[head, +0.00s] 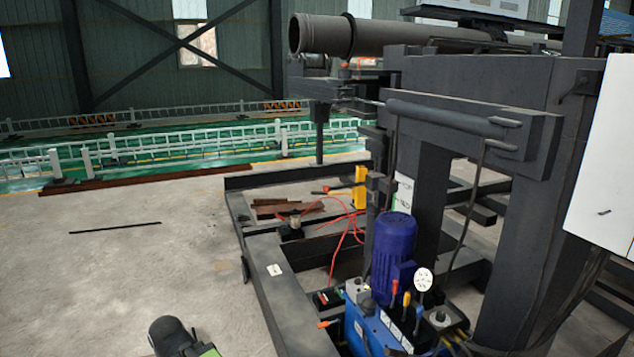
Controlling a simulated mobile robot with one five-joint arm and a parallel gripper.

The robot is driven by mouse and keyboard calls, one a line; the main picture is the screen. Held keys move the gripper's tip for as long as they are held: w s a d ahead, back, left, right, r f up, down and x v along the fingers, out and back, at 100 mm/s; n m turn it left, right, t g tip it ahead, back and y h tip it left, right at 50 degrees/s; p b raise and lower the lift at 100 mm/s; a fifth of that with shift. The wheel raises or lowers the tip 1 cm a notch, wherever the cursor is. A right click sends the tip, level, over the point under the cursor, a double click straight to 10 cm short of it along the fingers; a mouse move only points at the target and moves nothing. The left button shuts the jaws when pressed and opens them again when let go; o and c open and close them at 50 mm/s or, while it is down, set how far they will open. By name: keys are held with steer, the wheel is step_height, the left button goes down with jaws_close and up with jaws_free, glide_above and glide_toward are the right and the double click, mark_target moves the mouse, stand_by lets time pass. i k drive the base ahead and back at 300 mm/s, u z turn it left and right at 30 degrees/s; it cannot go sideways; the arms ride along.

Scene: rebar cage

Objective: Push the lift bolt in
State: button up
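I cannot pick out the lift bolt with certainty in the head view. A dark steel machine frame (470,75) fills the right side, with a horizontal cylinder (440,117) along its upper beam and a rod reaching left into a dark bracket (335,90). A dark rounded part with a green patch at the bottom edge looks like part of my arm. My gripper does not show.
A blue motor (393,245) stands on a blue hydraulic unit (375,330) with levers and a gauge. A low steel base frame (268,290) edges the floor. Red cables (345,235) lie inside it. Concrete floor (110,270) at left is mostly clear, with a thin dark bar (115,228).

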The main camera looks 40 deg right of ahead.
mark_target(326, 189)
steer(key=z, duration=0.1)
steer(key=i, duration=2.8)
steer(key=z, duration=0.15)
